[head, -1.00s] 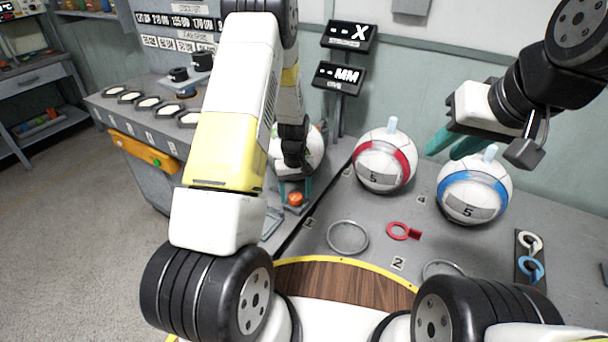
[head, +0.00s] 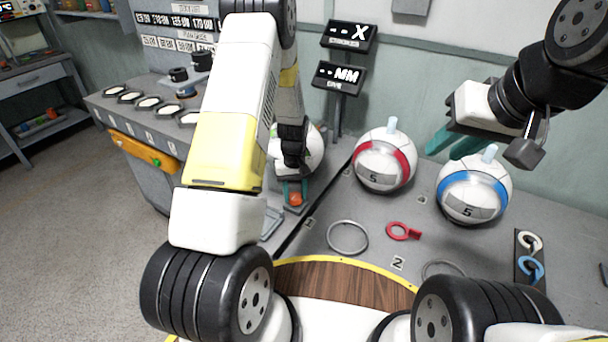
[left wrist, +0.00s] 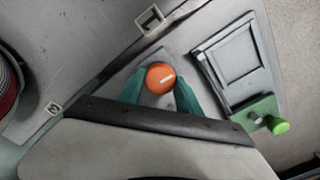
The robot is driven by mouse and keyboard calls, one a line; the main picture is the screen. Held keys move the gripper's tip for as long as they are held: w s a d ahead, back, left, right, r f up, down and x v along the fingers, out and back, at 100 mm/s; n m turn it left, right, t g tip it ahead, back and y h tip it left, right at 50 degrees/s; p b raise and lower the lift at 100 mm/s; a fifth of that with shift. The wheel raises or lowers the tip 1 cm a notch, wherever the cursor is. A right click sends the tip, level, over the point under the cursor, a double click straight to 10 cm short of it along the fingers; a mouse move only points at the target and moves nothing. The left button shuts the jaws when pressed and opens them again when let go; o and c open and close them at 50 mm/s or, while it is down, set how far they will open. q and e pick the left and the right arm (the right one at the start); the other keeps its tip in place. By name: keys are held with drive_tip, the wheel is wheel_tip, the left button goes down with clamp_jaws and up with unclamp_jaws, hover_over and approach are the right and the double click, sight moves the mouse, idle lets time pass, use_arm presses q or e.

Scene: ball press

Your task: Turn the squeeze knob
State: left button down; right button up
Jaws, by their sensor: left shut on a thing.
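The squeeze knob, a round orange knob (head: 296,199) with a white mark, sits low on the grey machine left of the table's dark seam. In the left wrist view the knob (left wrist: 160,76) lies between my teal fingertips, its white mark nearly level. My left gripper (head: 295,190) is shut on the knob from above, one finger on each side. My right gripper (head: 456,145) hangs empty above and behind the blue-banded ball, its teal fingers apart. My left arm hides part of the machine around the knob in the head view.
A white ball (head: 312,150) stands just behind my left gripper. A red-banded ball (head: 384,162) and a blue-banded ball (head: 474,190) stand on the table. In the left wrist view, a recessed grey panel (left wrist: 237,62) and a green knob (left wrist: 277,125) lie right of the orange knob.

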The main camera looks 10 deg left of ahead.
sight(295, 196)
use_arm(q)
drive_tip(key=m, duration=0.6)
drive_tip(key=shift+m, duration=0.4)
drive_tip(key=m, duration=0.6)
idle(0.4)
drive_tip(key=c, duration=0.8)
unclamp_jaws()
drive_tip(key=shift+c, duration=0.2)
drive_tip(key=shift+r, duration=3.9)
drive_tip(key=shift+r, duration=0.1)
